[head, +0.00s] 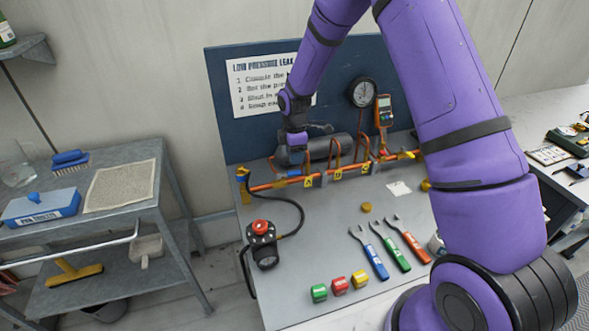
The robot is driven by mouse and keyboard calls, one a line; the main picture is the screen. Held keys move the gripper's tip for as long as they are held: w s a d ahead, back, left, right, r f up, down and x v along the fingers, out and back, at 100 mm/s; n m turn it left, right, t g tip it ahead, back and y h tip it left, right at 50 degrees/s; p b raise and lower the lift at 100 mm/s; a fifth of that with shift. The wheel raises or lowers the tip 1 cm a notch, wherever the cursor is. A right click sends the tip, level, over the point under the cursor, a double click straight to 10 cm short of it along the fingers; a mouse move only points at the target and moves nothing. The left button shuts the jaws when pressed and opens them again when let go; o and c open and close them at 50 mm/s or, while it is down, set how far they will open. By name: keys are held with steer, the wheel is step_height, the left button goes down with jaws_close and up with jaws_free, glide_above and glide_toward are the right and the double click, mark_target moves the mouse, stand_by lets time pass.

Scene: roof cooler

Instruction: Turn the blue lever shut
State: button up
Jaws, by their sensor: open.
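A small blue part (294,172), which looks like the blue lever, sits on the copper pipe line (272,185) left of the first yellow tag. It is too small to tell its angle. My gripper (292,154) hangs from my purple arm just above the blue part, pointing down. It is open and I see nothing held. Its fingers are small and dark, and I cannot tell whether they touch the blue part.
A grey tank (325,147) and copper bends stand close behind. A blue board (232,110) with a gauge (361,92) rises at the back. A red-button pump (262,240), wrenches (386,246) and coloured blocks (339,285) lie in front.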

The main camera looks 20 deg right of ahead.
mark_target(294, 172)
steer(key=shift+f, duration=3.1)
jaws_close()
